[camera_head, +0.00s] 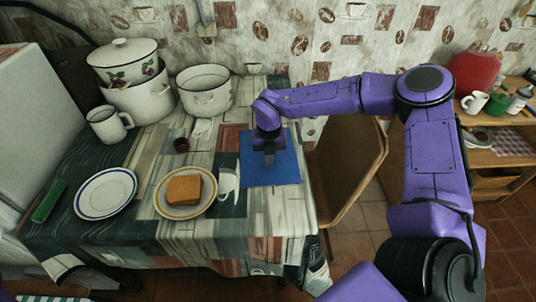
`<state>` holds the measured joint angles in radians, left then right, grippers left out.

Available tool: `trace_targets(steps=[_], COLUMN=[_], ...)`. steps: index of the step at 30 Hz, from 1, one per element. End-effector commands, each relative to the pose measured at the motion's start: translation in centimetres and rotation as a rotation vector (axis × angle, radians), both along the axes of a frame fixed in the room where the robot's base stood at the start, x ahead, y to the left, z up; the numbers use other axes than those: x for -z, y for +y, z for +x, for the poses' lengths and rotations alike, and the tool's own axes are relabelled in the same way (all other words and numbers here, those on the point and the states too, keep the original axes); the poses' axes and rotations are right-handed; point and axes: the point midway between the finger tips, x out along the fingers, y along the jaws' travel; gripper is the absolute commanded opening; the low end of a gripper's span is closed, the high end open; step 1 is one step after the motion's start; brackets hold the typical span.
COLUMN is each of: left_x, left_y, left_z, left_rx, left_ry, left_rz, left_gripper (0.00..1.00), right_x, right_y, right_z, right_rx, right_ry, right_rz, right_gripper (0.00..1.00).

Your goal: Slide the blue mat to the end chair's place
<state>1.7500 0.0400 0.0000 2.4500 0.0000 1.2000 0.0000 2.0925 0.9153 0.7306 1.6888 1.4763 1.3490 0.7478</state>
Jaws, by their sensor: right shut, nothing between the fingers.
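The blue mat (284,172) lies flat on the table near its right edge. My right gripper (269,160) points down over the upper left part of the mat, with its fingers closed and nothing between them. Whether the fingertips touch the mat I cannot tell. The brown end chair (345,170) stands at the table's right end, partly behind my purple right arm. My left gripper is out of view.
Enamel pots (204,90) stand at the back. The patterned table (262,228) is bare in front of the mat.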

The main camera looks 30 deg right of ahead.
Motion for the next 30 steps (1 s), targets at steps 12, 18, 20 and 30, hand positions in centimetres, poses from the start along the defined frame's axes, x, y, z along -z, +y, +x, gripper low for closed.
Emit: trace_targets(steps=[12,18,20,30], left_x=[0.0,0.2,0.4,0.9], left_y=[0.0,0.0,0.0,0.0], left_z=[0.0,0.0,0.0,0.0], left_rx=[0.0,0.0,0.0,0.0], left_ry=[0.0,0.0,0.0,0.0], left_rz=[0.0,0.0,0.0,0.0], left_gripper=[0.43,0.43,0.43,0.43], right_x=[0.0,0.3,0.4,1.1], right_y=[0.0,0.0,0.0,0.0], right_z=[0.0,0.0,0.0,0.0], right_rx=[0.0,0.0,0.0,0.0], right_ry=[0.0,0.0,0.0,0.0], right_rz=[0.0,0.0,0.0,0.0], right_gripper=[0.0,0.0,0.0,0.0])
